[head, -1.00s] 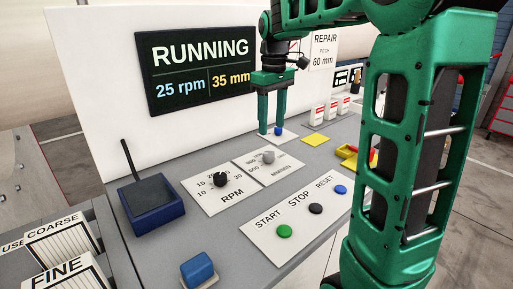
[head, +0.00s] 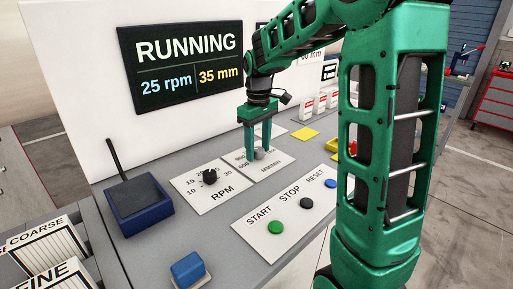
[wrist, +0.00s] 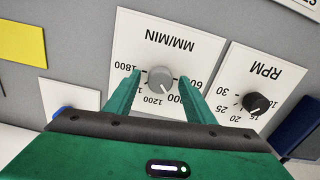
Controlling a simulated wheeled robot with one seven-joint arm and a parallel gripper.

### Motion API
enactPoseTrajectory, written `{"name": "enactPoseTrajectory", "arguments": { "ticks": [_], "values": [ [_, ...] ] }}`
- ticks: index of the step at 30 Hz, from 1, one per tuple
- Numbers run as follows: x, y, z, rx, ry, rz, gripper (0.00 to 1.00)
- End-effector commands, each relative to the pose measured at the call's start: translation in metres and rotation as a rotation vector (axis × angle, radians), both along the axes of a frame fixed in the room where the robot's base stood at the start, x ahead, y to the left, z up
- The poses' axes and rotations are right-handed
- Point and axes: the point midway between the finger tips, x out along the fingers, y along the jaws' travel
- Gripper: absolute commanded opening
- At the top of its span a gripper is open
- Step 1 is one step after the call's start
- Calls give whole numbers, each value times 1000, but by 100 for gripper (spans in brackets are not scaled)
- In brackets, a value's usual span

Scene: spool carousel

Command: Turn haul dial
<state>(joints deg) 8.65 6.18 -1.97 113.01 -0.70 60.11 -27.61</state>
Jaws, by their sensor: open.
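The grey dial (wrist: 160,79) sits on a white plate (wrist: 205,42) marked MM/MIN, with numbers around it including 600, 1200 and 1800. In the head view the grey dial (head: 260,154) shows between the fingers of my gripper (head: 259,148). My gripper (wrist: 160,78) is open, with one finger on each side of the dial in the wrist view. A gap shows between each finger and the dial; I cannot tell how far down the fingertips reach.
A black RPM dial (head: 210,176) is beside it. A blue knob (wrist: 61,110) is partly hidden at the gripper's edge. START, STOP and RESET buttons (head: 305,202) are in front. The screen (head: 188,62) reads RUNNING, 25 rpm, 35 mm. A blue box (head: 138,203) stands left.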

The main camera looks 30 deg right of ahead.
Motion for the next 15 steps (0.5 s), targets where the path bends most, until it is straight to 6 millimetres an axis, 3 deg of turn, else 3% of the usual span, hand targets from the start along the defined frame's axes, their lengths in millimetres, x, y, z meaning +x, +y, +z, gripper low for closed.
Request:
{"name": "enactPoseTrajectory", "arguments": {
  "ticks": [5,11,15],
  "values": [
    [0,0,0,0,0,0,49],
    [0,0,0,0,0,-1,8],
    [0,0,0,0,0,-3,8]
  ]
}}
